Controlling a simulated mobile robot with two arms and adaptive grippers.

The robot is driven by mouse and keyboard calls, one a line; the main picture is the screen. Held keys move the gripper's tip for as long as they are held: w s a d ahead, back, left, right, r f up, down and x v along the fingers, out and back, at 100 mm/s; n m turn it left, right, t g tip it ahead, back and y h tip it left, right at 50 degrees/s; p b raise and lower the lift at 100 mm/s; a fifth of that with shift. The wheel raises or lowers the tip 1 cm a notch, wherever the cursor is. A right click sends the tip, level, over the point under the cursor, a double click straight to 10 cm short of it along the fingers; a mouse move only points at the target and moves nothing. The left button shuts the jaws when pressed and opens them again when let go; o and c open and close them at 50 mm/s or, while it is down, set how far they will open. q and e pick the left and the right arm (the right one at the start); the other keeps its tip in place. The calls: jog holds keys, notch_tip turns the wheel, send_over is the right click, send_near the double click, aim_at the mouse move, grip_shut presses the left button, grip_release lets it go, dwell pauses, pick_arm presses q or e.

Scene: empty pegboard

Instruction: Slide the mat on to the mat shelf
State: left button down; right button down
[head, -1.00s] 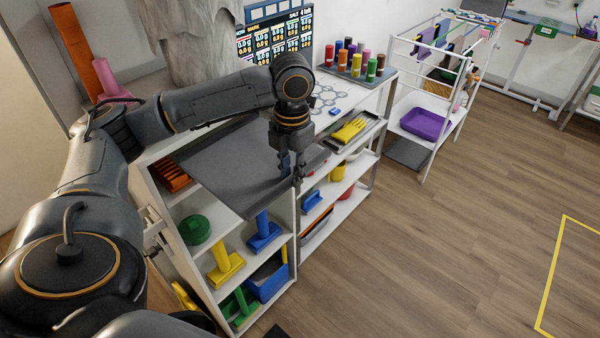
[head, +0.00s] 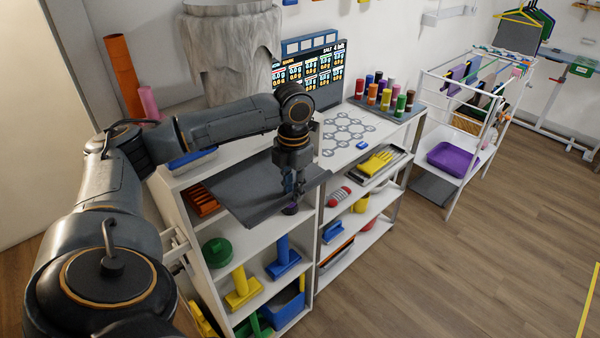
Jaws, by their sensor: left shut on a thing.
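The mat (head: 238,190) is a flat dark grey sheet, slightly tilted, at the upper compartment of the left bay of the white shelf unit (head: 262,262). Its near part sticks out past the front of the unit. Its back part appears to lie under the top board, but the arm hides some of this, so I cannot tell how deep it sits. My left gripper (head: 291,207) points down and is shut on the mat's front edge near its right corner. My right gripper is not in view.
An orange rack (head: 203,203) sits left of the mat in the same compartment. A green disc (head: 217,252), yellow and blue stands fill the lower shelves. The right bay holds a red-grey object (head: 340,196) close by. Floor at right (head: 460,270) is clear.

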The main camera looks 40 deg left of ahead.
aim_at(278, 185)
pick_arm(q)
jog(key=shift+w+a+p, duration=0.15)
jog(key=shift+a+p, duration=0.3)
jog(key=shift+a, duration=1.05)
jog(key=shift+w+a+p, duration=0.1)
jog(key=shift+a+p, duration=0.3)
jog(key=shift+a, duration=1.05)
jog(key=c, duration=1.1)
grip_release()
notch_tip(278, 185, up, 12)
jog(key=shift+d, duration=0.15)
